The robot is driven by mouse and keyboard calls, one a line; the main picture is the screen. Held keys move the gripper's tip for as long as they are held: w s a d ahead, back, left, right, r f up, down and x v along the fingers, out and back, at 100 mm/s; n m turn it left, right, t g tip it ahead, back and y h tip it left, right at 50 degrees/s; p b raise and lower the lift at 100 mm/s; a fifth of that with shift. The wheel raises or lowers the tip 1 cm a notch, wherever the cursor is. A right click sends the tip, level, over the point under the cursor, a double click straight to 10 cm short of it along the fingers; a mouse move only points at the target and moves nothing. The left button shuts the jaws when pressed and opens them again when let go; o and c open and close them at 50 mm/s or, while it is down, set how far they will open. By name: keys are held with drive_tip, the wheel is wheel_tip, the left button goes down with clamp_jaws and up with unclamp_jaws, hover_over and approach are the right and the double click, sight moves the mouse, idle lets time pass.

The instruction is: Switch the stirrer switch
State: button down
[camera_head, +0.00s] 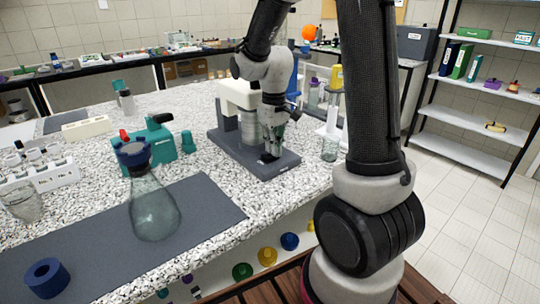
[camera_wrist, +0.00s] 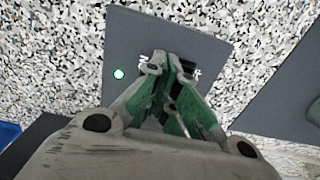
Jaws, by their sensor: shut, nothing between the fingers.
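The machine has a flat dark grey base (camera_head: 225,150) and a white upper part (camera_head: 238,95), standing on the speckled bench near its right edge. In the wrist view the base (camera_wrist: 205,35) lies under my fingertips, with a small round white-green spot (camera_wrist: 119,74) on it to their left. White markings show beside the fingertips. My gripper (camera_head: 270,157) points down over the front part of the base; its green-padded fingers (camera_wrist: 170,62) are shut with nothing between them. The switch itself is not clearly seen; the fingers may hide it. Contact cannot be told.
A glass flask with a blue collar (camera_head: 155,208) and a teal device (camera_head: 158,145) stand to the left. A blue ring (camera_head: 47,278) lies on the dark mat (camera_head: 210,212) at front left.

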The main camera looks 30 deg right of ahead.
drive_tip(key=shift+r, duration=3.4)
